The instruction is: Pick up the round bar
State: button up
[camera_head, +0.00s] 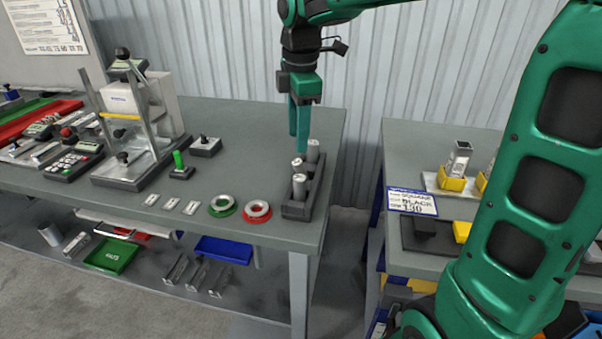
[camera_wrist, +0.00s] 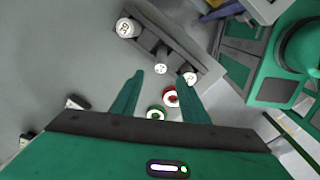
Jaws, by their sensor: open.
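In the wrist view the rack (camera_wrist: 182,52) runs diagonally, with one bar (camera_wrist: 126,28) looking larger, another bar (camera_wrist: 161,68) between my fingertips in the picture, and a third bar (camera_wrist: 190,78) by the right fingertip. My gripper (camera_head: 300,148) points down over the rack; its fingers (camera_wrist: 161,77) are apart with nothing held.
A green ring (camera_head: 222,206) and a red ring (camera_head: 257,212) lie left of the rack. A clear-sided press stand (camera_head: 130,130) and a green-topped switch (camera_head: 180,170) stand further left. A gap separates this table from a second table (camera_head: 400,150) at right.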

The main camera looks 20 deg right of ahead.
aim_at(298, 161)
jog(key=f, duration=0.9)
jog(key=shift+w+d+f, duration=0.15)
jog(key=shift+w+f, duration=0.25)
grip_shut()
